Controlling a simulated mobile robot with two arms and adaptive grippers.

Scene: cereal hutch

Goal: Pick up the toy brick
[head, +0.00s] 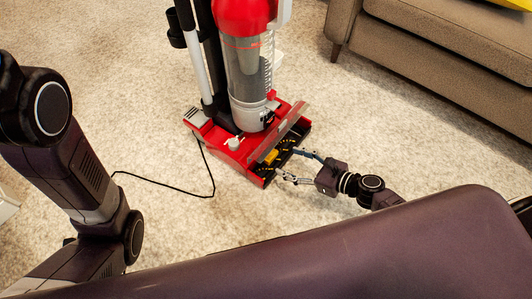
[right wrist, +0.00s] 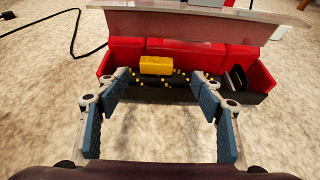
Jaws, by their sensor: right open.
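The toy brick (head: 270,156) is small and yellow. It sits in the open front of the red vacuum cleaner's floor head (head: 222,149), on the dark roller with yellow bristle dots. In the right wrist view the brick (right wrist: 156,65) lies just left of centre, ahead of the fingers. My right gripper (head: 293,166) is open at the front edge of the floor head. Its two blue-padded fingers (right wrist: 164,95) are spread wide, with the brick beyond and between them, and nothing is held. My left arm (head: 85,175) shows at the left, but its gripper is out of view.
The upright vacuum body (head: 247,70) rises behind the floor head. A clear raised flap (right wrist: 185,24) overhangs the brick. A black cord (head: 165,184) runs left across the pale carpet. A brown sofa (head: 430,60) stands at upper right. Open carpet lies around the vacuum.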

